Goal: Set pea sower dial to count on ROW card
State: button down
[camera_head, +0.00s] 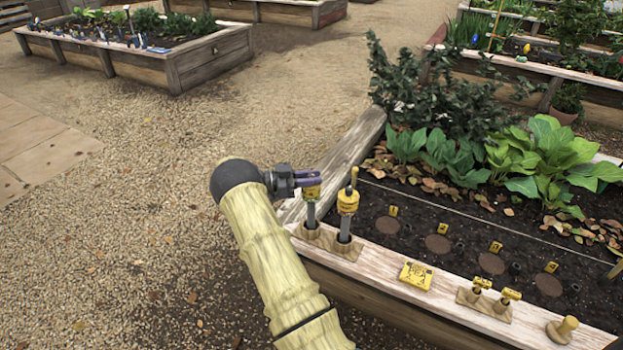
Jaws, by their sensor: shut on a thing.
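Two sowers with yellow heads and grey metal tubes stand upright in a wooden holder (340,248) on the bed's front rim. My gripper (316,180) comes from the left and is shut on the yellow head of the left sower (311,205). The fingers cover part of that head. The right sower (347,203) stands untouched beside it, with a yellow handle sticking up. The dial and its numbers are too small to read, and I cannot tell which sower is for peas. A yellow card (416,275) with dark marks lies flat on the rim; its text is unreadable.
Two small yellow-handled tools (509,296) stand in a wooden block further right, then a wooden peg-like tool (563,329). Dark soil (465,255) holds round brown patches and small yellow markers. Leafy plants (553,160) grow behind. Gravel (150,260) lies open to the left.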

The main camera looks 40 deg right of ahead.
jog(key=shift+m+g+y, duration=0.4)
jog(key=shift+g, duration=0.1)
jog(key=c, duration=1.3)
grip_release()
jog(key=shift+w+a, duration=0.1)
jog(key=v, duration=1.7)
jog(key=shift+a, duration=0.2)
jog(key=shift+d+f, duration=0.1)
